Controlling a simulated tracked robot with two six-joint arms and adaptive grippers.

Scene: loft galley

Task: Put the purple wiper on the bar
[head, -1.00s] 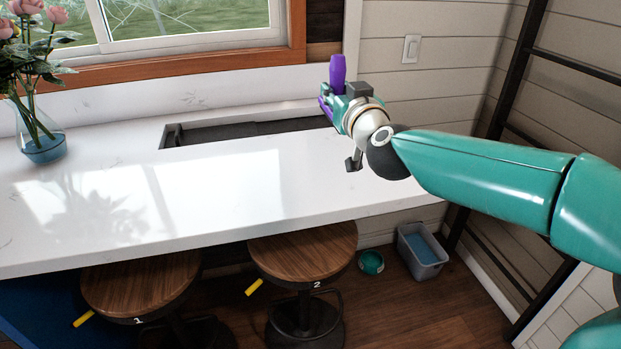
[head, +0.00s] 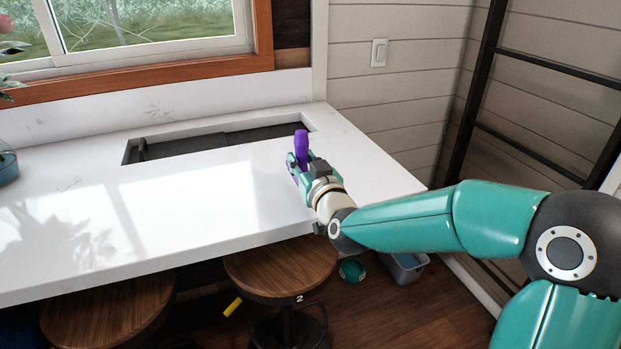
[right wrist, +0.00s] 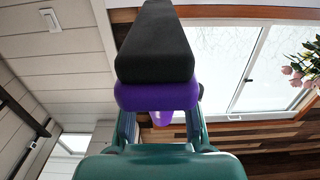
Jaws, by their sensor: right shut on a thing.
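The purple wiper (head: 301,147) is held in my right gripper (head: 303,168), with its purple upper end sticking up above the fingers. In the right wrist view the wiper (right wrist: 156,96) shows a purple part and a long black block between the fingers of the right gripper (right wrist: 160,125). The bar (head: 190,205) is the white counter below the window. The gripper and wiper appear over its right part, in front of the dark recess. I cannot tell whether the wiper touches the top. My left gripper is out of view.
A dark sunken recess (head: 215,142) runs along the back of the bar. Wooden stools (head: 281,267) stand under its front edge. A glass vase (head: 7,163) is at the far left. A grey bin (head: 407,268) stands on the floor. The bar's middle is clear.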

